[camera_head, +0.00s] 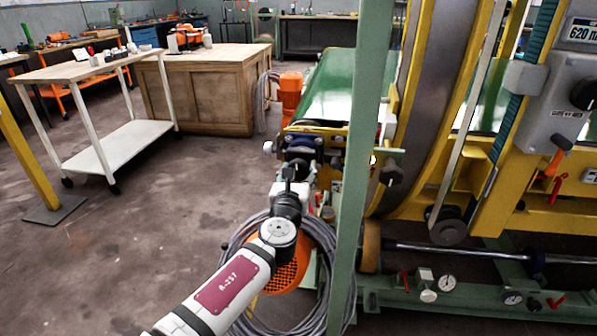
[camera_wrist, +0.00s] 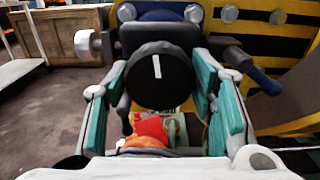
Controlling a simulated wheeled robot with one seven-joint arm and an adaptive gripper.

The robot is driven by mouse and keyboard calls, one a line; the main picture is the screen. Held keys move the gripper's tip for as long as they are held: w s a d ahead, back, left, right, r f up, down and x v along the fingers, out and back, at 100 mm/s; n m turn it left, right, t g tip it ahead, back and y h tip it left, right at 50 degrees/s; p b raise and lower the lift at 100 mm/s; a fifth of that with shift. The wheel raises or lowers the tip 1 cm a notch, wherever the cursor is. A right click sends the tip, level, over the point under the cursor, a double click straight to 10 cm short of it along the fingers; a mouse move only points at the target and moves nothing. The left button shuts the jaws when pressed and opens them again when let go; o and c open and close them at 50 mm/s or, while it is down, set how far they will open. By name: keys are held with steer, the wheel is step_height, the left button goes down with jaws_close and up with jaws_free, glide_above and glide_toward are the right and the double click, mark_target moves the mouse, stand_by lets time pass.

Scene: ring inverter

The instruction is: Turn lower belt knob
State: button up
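A round black knob (camera_wrist: 158,76) with a short, nearly upright white mark on its face is in the middle of the wrist view. I take it for the lower belt knob. My gripper (camera_wrist: 160,85) is open, with one teal-padded finger on each side of the knob. I see no clear contact, and how deep the knob sits between the fingers is hard to tell. In the head view my gripper (camera_head: 294,170) is at the end of the belt machine, and the knob is hidden or too small to make out there.
A green belt (camera_head: 333,85) lies behind the yellow frame. A green post (camera_head: 362,150) stands just right of my arm. Coiled grey cables (camera_head: 330,250) and an orange motor cover (camera_head: 285,272) are below. A silver bolt-like knob (camera_wrist: 87,43) sticks out left. Open floor lies left.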

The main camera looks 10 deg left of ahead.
steer(key=c, duration=0.5)
steer(key=shift+m, duration=0.3)
